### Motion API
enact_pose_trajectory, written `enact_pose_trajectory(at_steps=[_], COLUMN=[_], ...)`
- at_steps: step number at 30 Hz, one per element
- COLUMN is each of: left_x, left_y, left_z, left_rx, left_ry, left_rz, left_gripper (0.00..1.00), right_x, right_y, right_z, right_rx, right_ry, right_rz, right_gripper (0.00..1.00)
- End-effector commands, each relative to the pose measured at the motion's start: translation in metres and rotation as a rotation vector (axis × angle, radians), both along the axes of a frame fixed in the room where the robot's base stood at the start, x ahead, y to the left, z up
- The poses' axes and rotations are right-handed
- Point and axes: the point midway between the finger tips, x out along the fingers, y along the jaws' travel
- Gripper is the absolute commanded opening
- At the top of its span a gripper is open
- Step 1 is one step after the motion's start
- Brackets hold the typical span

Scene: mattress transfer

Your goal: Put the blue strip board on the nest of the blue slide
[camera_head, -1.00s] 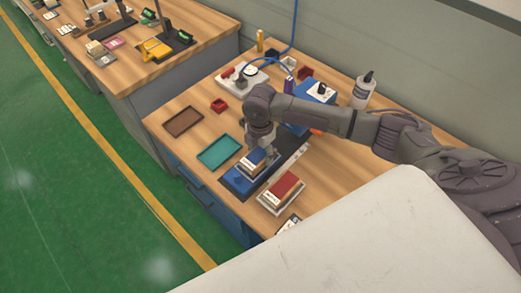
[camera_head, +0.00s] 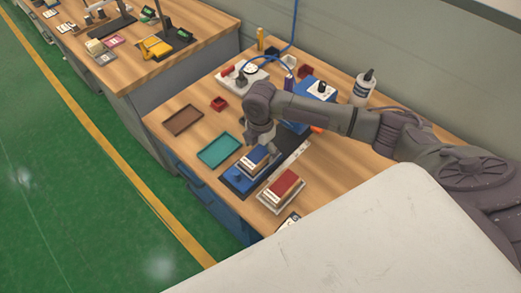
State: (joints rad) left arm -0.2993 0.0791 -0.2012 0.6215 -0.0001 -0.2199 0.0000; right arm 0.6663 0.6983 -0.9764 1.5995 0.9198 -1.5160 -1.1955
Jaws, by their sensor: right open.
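The blue-topped strip board (camera_head: 258,156) lies on the blue slide (camera_head: 238,178), at the slide's upper part in the picture. The nest under it is mostly hidden, so I cannot tell how exactly the board is seated. My right gripper (camera_head: 262,146) points down just above the board's far end, open, with a small gap seeming to show. Its fingers are small and partly blend with the dark plate behind. My left gripper is not in view.
A red-topped stack (camera_head: 286,184) sits on a pale tray beside the slide. Empty teal (camera_head: 219,151) and brown (camera_head: 183,120) trays lie left. Open wood lies at the right.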

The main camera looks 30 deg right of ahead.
Motion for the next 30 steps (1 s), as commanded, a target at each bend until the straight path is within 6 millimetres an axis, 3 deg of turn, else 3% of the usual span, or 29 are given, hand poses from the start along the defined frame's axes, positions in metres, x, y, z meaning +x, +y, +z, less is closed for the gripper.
enact_pose_trajectory(at_steps=[15, 21, 30], left_x=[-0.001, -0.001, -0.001], left_y=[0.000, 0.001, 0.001], left_z=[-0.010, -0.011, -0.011], left_rx=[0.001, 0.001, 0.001], left_ry=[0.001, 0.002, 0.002], left_rz=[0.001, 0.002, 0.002], left_gripper=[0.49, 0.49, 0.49], right_x=[0.001, 0.000, 0.000], right_y=[0.000, 0.000, 0.000], right_z=[0.099, 0.113, 0.114], right_rx=[0.001, 0.001, 0.000], right_ry=[-0.004, -0.002, -0.001], right_rz=[0.000, 0.000, 0.000], right_gripper=[0.87, 0.87, 0.87])
